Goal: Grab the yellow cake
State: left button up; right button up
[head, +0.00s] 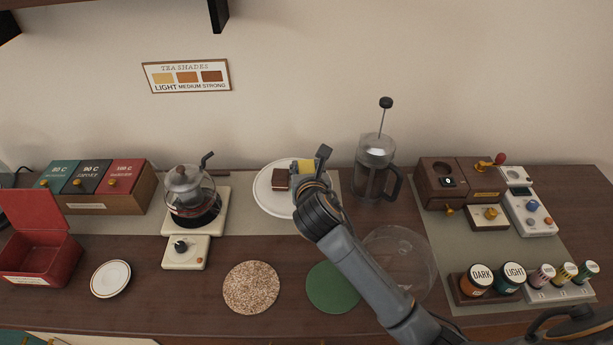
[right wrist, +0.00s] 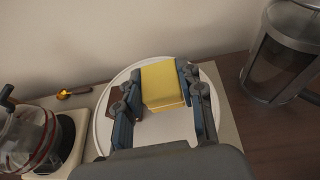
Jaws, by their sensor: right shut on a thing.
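The yellow cake (right wrist: 162,84) is a small block between the two fingers of my right gripper (right wrist: 161,92), over the white plate. In the head view the yellow cake (head: 305,166) shows just behind my right gripper (head: 308,175), which hides part of it. The right gripper is shut on the cake. I cannot tell whether the cake still touches the plate (head: 264,199). A brown layered cake (head: 280,179) sits on the plate just left of the gripper; it is partly hidden in the right wrist view (right wrist: 118,105). My left gripper is not in view.
A French press (head: 374,168) stands close on the right of the plate. A glass kettle (head: 190,195) on a white base is on the left. A clear glass dome (head: 410,255) lies beside my right forearm. A green mat (head: 325,290) and speckled mat (head: 251,288) lie in front.

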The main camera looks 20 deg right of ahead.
jog(key=s+d+r, duration=0.2)
jog(key=s+r, duration=0.3)
jog(key=s, duration=0.1)
jog(key=s+d+r, duration=0.3)
jog(key=s+r, duration=0.2)
jog(key=s, duration=0.2)
jog(key=shift+d, duration=0.25)
dwell(0.5)
